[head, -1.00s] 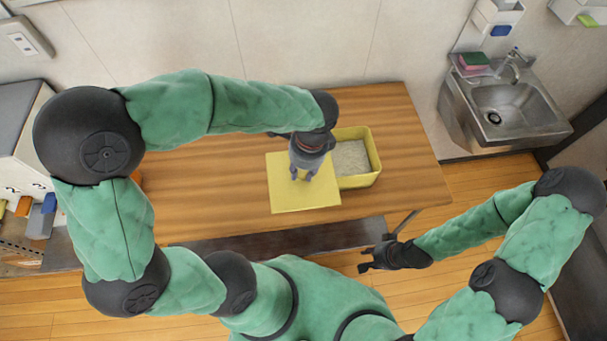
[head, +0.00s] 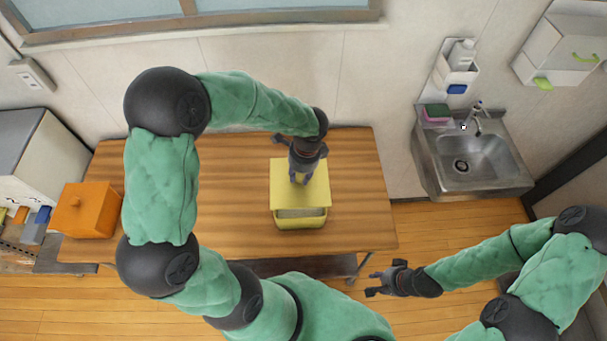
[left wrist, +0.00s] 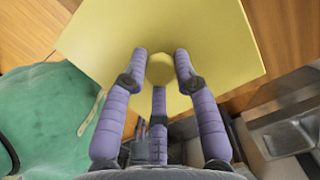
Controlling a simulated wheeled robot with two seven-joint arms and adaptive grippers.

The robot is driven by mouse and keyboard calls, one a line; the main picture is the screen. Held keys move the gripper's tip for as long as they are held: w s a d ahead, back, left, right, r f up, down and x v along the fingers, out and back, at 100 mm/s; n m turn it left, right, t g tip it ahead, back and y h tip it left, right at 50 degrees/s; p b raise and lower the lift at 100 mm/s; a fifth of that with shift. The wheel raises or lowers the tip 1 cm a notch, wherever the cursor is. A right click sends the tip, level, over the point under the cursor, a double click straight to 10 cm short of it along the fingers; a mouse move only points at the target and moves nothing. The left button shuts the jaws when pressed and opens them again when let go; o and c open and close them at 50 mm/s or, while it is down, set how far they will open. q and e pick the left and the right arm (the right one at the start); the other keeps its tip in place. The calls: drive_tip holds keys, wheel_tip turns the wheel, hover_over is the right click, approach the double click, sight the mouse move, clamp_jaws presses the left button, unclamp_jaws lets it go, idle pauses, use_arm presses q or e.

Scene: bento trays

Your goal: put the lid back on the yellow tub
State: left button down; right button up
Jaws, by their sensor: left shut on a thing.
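The flat yellow lid (head: 287,196) is under my left gripper (head: 299,179). In the left wrist view, the fingers of the left gripper (left wrist: 160,58) are shut on the round knob of the lid (left wrist: 215,35). The yellow tub (head: 302,224) is on the wooden table, mostly hidden below the lid. A pale strip of its grainy contents shows at the front, past the lid's front edge. I cannot tell whether the lid touches the tub rim. My right gripper (head: 371,284) is open and empty, off the table's front right corner.
An orange lidded box (head: 85,212) stands at the table's left end. The wooden table (head: 355,190) is bare to the right of the tub. A steel sink (head: 470,160) is at the right, with a wall shelf (head: 455,72) above it.

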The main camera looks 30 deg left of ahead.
sight(300, 185)
use_arm(q)
drive_tip(key=shift+a+f+b, duration=0.1)
drive_tip(key=shift+f+b, duration=0.45)
drive_tip(key=shift+f, duration=0.15)
wheel_tip(300, 185, down, 4)
drive_tip(key=b, duration=0.2)
drive_tip(key=shift+r+b, duration=0.25)
drive_tip(key=shift+b, duration=0.15)
drive_tip(key=shift+f+b, duration=0.5)
drive_tip(key=shift+f, duration=0.2)
drive_tip(key=shift+f+b, duration=0.3)
drive_tip(key=shift+f, duration=0.45)
idle(1.6)
drive_tip(key=shift+c, duration=1.9)
unclamp_jaws()
drive_tip(key=shift+r, duration=0.1)
